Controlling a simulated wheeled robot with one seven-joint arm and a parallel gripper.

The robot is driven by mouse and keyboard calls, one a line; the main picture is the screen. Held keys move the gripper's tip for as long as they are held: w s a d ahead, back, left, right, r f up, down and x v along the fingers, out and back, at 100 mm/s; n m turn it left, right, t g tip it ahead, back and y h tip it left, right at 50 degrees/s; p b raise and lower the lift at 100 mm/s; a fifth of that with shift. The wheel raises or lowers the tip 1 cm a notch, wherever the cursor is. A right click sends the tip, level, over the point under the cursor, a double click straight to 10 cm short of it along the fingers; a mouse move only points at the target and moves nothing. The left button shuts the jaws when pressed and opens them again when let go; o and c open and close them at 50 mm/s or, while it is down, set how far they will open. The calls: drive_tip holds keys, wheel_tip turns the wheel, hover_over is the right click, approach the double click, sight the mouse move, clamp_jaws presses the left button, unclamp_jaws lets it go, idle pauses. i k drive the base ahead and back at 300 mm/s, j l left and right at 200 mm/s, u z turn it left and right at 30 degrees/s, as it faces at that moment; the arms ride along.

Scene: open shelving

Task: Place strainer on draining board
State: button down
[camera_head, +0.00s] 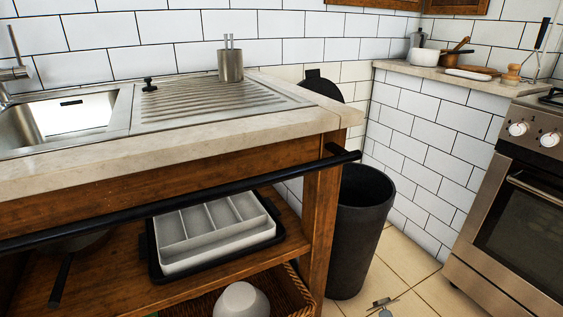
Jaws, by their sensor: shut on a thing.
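The draining board (219,104) is a ribbed metal surface right of the sink, set into the stone counter. A small black knob-topped piece (150,84) stands on its left end; I cannot tell whether it is the strainer. A steel cup (230,66) with upright utensils stands at its back edge. My gripper is not in view, and neither is anything it holds. I cannot make out a strainer with certainty. A dark pan-like thing with a long handle (62,277) sits on the lower shelf at the left, partly hidden.
A black rail (190,203) runs along the counter front. Below are a grey cutlery tray (213,235) and a basket (288,294) with a white bowl (241,300). A black bin (358,235) and stove (515,200) stand right. A small metallic thing (382,305) shows at floor level.

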sight(198, 104)
drive_tip(key=i+l+u, duration=0.1)
drive_tip(key=l+u, duration=0.85)
drive_tip(key=l, duration=0.15)
